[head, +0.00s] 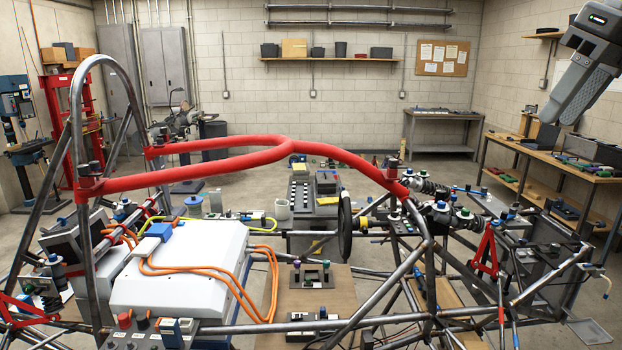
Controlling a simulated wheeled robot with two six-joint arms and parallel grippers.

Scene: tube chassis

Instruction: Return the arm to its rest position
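My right arm comes in from the top right corner, raised high in front of the right-hand workbench. Its gripper (549,133) hangs at the lower end of a grey link, with dark tips pointing down and left. I cannot tell whether the tips are apart or together, and no held object can be made out. It appears clear of the tube chassis (385,292). My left arm and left gripper are not in view.
Red padded tubes (215,175) run across the upper chassis. A white box (180,275) with orange cables sits inside at left. A wooden workbench (590,178) with trays stands at right.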

